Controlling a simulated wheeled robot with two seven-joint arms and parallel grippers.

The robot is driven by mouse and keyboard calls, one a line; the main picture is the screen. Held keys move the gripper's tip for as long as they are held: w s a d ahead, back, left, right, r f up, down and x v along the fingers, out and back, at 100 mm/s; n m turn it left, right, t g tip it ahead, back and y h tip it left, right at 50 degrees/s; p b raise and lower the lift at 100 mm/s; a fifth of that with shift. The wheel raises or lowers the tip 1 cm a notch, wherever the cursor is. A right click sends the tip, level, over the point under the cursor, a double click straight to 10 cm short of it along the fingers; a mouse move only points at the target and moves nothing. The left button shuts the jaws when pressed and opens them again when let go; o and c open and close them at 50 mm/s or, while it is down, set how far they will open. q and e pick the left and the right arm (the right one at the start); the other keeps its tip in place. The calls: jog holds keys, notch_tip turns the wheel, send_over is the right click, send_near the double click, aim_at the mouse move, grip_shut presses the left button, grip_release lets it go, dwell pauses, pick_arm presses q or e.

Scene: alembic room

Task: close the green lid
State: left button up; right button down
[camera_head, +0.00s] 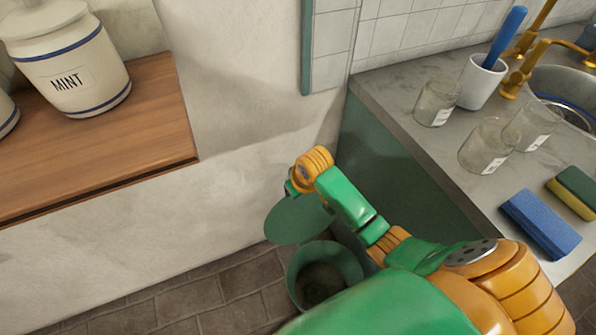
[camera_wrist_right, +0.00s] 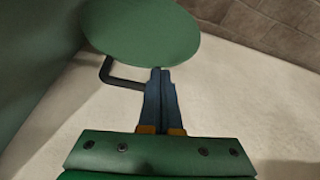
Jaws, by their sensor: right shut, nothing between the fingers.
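A round green lid (camera_head: 297,219) stands raised and tilted above the open mouth of a green bin (camera_head: 318,250) on the floor. The bin's inside is dark. In the right wrist view the green lid (camera_wrist_right: 142,32) fills the top, with a dark bent bar (camera_wrist_right: 112,76) just below its edge. My right gripper (camera_wrist_right: 160,72) is shut and empty, its blue fingertips at or very near the lid's lower edge; I cannot tell whether they touch. In the head view my right wrist hides the fingers. My left gripper is not in view.
The bin stands between a pale wall and a green cabinet side (camera_head: 390,160). The grey counter (camera_head: 385,85) at right holds glass jars (camera_head: 488,145), a blue sponge (camera_head: 540,222) and a white cup (camera_head: 481,82). A wooden shelf (camera_head: 100,130) with a MINT jar (camera_head: 68,55) is at left.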

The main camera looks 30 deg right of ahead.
jog(key=w+d+r+m, duration=0.2)
jog(key=w+d+r, duration=0.2)
jog(key=w+r, duration=0.4)
jog(key=b+x, duration=0.7)
jog(key=x, duration=0.5)
jog(key=s+p, duration=0.2)
jog(key=s+r+p, duration=0.1)
jog(key=p, duration=0.2)
jog(key=shift+s+d, duration=0.2)
jog(key=shift+s, duration=0.15)
